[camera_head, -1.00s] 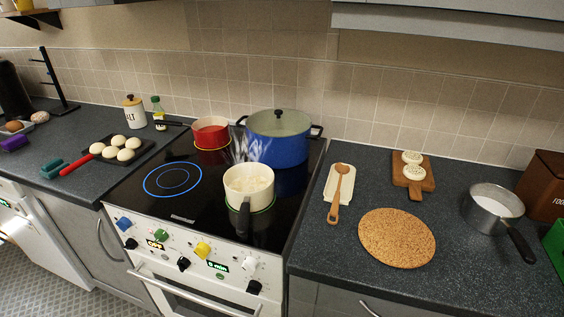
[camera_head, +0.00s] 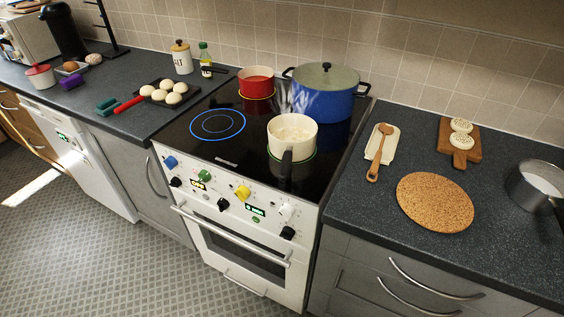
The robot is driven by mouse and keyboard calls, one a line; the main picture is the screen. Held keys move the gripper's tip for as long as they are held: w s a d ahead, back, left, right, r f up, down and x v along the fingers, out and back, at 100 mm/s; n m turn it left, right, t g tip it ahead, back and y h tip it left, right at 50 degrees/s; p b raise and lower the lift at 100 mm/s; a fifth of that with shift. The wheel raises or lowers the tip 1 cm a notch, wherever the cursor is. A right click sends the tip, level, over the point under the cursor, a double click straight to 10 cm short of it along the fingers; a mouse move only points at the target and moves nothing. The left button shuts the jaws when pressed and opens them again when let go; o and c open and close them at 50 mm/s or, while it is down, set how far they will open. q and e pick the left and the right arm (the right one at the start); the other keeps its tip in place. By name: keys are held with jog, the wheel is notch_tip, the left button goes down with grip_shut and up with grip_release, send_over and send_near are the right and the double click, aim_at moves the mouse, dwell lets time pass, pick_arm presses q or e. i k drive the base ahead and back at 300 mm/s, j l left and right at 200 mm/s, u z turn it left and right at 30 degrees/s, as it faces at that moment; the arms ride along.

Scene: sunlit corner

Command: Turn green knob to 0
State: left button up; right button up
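The green knob (camera_head: 205,176) sits on the white front panel of the stove (camera_head: 264,204), between the blue knob (camera_head: 170,162) and the yellow knob (camera_head: 242,192). The green knob's exact pointer angle is too small to read. A white knob (camera_head: 286,211) and several black knobs are on the same panel. Neither of my grippers shows in the view.
A cream pot (camera_head: 292,132), a red pot (camera_head: 256,83) and a steaming blue pot (camera_head: 325,95) stand on the black cooktop. The cream pot's dark handle points toward the front edge. The floor (camera_head: 90,255) before the stove is clear.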

aim_at(203, 175)
jog(key=k+j+z, duration=0.25)
jog(key=k+j, duration=0.3)
jog(key=j, duration=0.15)
jog(key=k+j+z, duration=0.25)
jog(key=k+j, duration=0.3)
